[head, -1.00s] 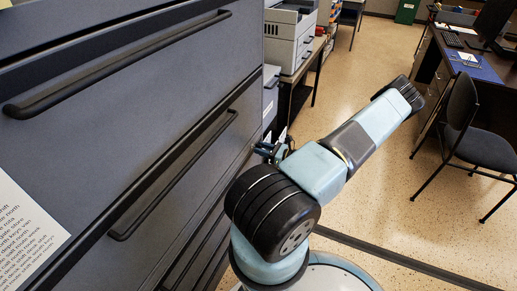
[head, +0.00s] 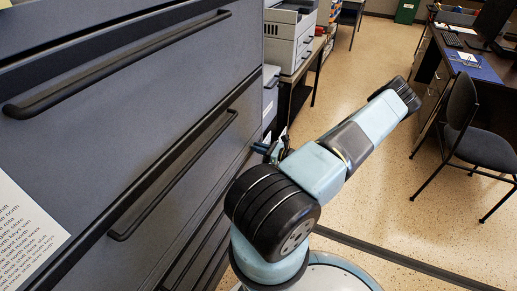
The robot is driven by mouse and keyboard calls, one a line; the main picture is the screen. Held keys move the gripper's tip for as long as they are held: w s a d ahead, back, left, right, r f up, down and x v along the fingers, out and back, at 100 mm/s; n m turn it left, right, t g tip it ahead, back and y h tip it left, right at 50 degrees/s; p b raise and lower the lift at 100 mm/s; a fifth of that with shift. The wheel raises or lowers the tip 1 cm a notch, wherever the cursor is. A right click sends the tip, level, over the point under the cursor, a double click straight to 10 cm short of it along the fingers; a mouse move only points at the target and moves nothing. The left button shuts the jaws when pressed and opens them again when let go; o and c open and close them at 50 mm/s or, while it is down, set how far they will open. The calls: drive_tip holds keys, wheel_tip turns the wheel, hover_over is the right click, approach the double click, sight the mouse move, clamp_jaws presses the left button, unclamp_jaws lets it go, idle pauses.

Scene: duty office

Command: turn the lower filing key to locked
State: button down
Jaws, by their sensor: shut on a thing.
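The grey filing cabinet (head: 150,100) fills the left side, with its long black drawer handles facing me. My gripper (head: 262,148) is small and partly hidden behind my own blue arm link. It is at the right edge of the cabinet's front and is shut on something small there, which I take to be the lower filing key. The key itself is hidden by the jaws and the arm, so I cannot see which way it points.
A printed sheet (head: 25,240) is on the cabinet at lower left. A printer (head: 288,40) stands on a side table behind the cabinet. A black chair (head: 468,135) and a dark desk (head: 432,75) are at right. The speckled floor between is clear.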

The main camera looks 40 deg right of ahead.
drive_tip(key=shift+a, duration=0.1)
drive_tip(key=shift+m, duration=0.4)
drive_tip(key=m, duration=0.3)
drive_tip(key=shift+d+m, duration=0.2)
drive_tip(key=shift+m, duration=0.1)
drive_tip(key=m, duration=0.4)
drive_tip(key=shift+d+m, duration=0.1)
drive_tip(key=shift+m, duration=0.2)
drive_tip(key=m, duration=0.4)
drive_tip(key=shift+f+m, duration=0.15)
drive_tip(key=shift+m, duration=0.15)
drive_tip(key=shift+d+f+m, duration=0.1)
drive_tip(key=shift+d+m, duration=0.05)
drive_tip(key=shift+m, duration=2.05)
drive_tip(key=c, duration=1.2)
unclamp_jaws()
